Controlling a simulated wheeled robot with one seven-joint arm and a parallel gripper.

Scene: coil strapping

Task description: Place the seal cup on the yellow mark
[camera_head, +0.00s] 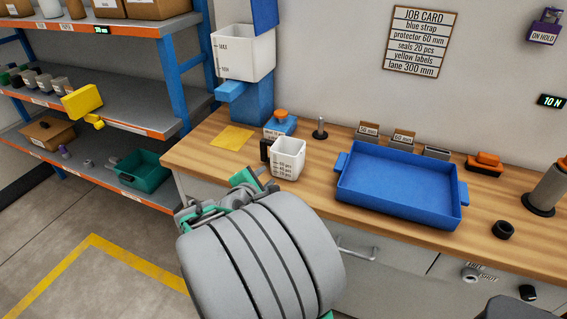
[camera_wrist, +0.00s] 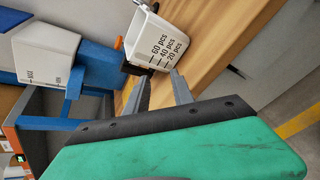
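The seal cup (camera_head: 287,157) is a white, square-sided cup with piece-count markings and a black handle on its left side. It stands upright on the wooden bench. It also shows in the wrist view (camera_wrist: 157,42), near the top. The yellow mark (camera_head: 232,137) is a flat yellow square on the bench, left of the cup and bare. My gripper (camera_head: 258,178) is at the bench's front edge, just in front of the cup. In the wrist view my gripper (camera_wrist: 160,77) has two grey fingers apart, with nothing clearly held. Whether the fingertips touch the handle cannot be told.
A white dispenser bin (camera_head: 243,54) on a blue stand (camera_head: 252,100) rises behind the mark. A blue-and-orange item (camera_head: 280,124) and a small metal post (camera_head: 320,130) stand behind the cup. A large blue tray (camera_head: 398,187) is to the right. Shelves (camera_head: 100,84) stand at left.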

